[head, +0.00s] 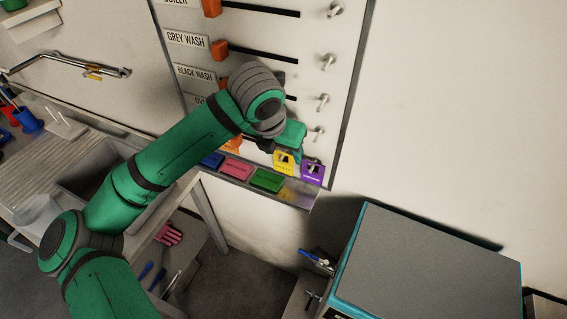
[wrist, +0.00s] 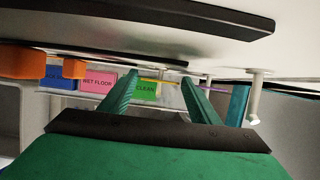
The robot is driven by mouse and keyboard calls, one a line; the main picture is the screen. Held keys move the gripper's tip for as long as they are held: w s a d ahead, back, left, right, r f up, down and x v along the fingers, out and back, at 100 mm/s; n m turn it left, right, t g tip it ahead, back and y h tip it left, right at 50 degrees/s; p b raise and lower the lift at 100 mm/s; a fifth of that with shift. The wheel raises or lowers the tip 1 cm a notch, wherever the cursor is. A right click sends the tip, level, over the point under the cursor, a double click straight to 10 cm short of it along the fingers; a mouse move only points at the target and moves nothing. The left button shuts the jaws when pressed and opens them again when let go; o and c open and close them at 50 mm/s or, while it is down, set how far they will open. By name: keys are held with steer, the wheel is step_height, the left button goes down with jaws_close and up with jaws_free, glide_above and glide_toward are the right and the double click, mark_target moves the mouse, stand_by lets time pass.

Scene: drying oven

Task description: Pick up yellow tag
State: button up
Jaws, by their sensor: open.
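The yellow tag (head: 284,157) is at the tray's right part in the head view, left of the purple tag (head: 312,172). In the wrist view the yellow tag (wrist: 160,82) shows only as a thin edge-on strip between the fingertips. My gripper (head: 287,148) is just above the yellow tag in the head view, partly hidden by my wrist. In the wrist view its two green fingers (wrist: 160,77) are spread apart, one on each side of the yellow strip. I cannot tell whether they touch it.
A green tag (head: 267,180), a pink tag (head: 236,169) and a blue tag (head: 211,159) lie along the ledge to the left. The board (head: 290,75) with pegs (head: 323,101) and orange sliders rises behind. A grey-topped box (head: 430,265) stands at lower right.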

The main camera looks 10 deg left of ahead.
steer(key=c, duration=1.1)
steer(key=shift+o, duration=0.2)
steer(key=shift+r, duration=0.1)
steer(key=shift+r, duration=0.45)
steer(key=shift+s+r, duration=0.15)
steer(key=shift+r, duration=0.15)
steer(key=s+a, duration=0.3)
steer(key=s, duration=1.4)
steer(key=shift+s+a, duration=0.2)
steer(key=shift+s, duration=0.05)
